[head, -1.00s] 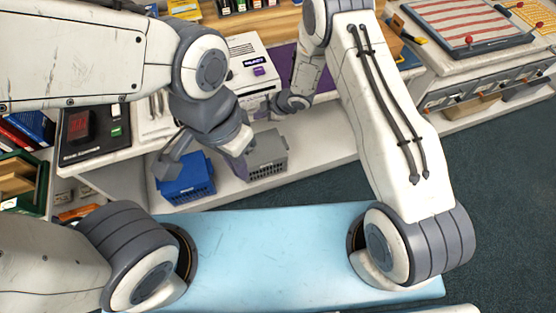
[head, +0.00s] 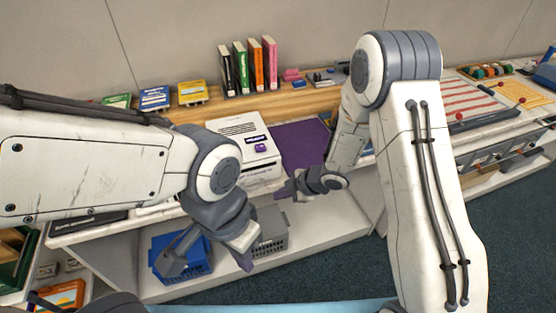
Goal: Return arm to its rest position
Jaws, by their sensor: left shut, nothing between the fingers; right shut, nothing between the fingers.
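My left arm comes in from the left. Its gripper (head: 243,261) points down in front of the shelf, beside the grey basket, and is shut and empty. My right arm reaches forward on the right and bends back at the elbow. Its gripper (head: 287,190) points left, near the front edge of the counter by the purple mat, and is shut and empty. Parts of both grippers are hidden by their own wrists.
A blue basket (head: 181,262) and a grey basket (head: 269,241) stand on the low shelf. Several upright cases (head: 254,68) stand behind. Dark carpet (head: 340,273) is open in front.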

